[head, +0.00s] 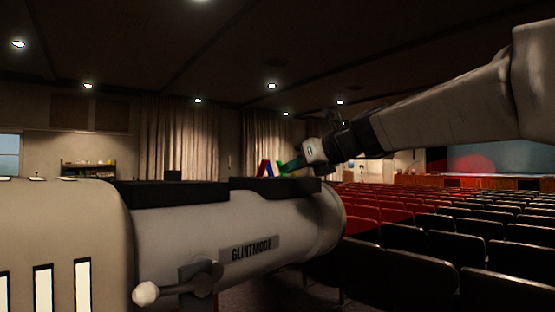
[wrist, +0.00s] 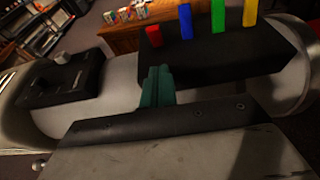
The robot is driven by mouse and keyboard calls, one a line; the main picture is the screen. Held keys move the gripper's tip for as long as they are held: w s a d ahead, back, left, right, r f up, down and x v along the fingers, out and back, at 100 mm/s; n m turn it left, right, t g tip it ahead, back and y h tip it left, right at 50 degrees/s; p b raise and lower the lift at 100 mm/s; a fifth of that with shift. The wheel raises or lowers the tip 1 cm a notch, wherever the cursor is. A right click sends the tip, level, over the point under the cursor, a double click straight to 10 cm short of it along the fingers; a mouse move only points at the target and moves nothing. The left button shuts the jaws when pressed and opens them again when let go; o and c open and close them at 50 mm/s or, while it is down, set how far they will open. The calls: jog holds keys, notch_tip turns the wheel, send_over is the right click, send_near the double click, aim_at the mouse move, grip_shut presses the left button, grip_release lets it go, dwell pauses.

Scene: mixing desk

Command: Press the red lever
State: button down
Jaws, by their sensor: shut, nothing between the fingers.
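The red lever (wrist: 153,37) stands at the left end of a row of coloured levers on a black panel (wrist: 205,68) in the wrist view. It shows shorter than the levers beside it. My gripper (wrist: 158,72) has teal fingers, held together with nothing between them. The fingertips appear just below the red lever in the picture, over the panel's left edge; I cannot tell whether they touch anything. In the head view my gripper reaches from the right to small coloured shapes above the grey cylindrical body, too small there to tell apart well.
The blue lever (wrist: 186,22), green lever (wrist: 218,16) and yellow lever (wrist: 250,12) stand close to the right of the red one. A second black panel (wrist: 62,78) lies to the left. A wooden desk with cups is behind. Rows of seats (head: 440,215) fill the hall.

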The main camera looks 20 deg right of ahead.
aim_at(265, 166)
jog(key=w, duration=0.1)
jog(key=w+a+r, duration=0.1)
jog(key=w+a, duration=0.1)
jog(key=w, duration=0.1)
jog(key=shift+w+a+r, duration=0.1)
jog(key=shift+a+r, duration=0.05)
jog(key=shift+r, duration=0.05)
dwell(0.3)
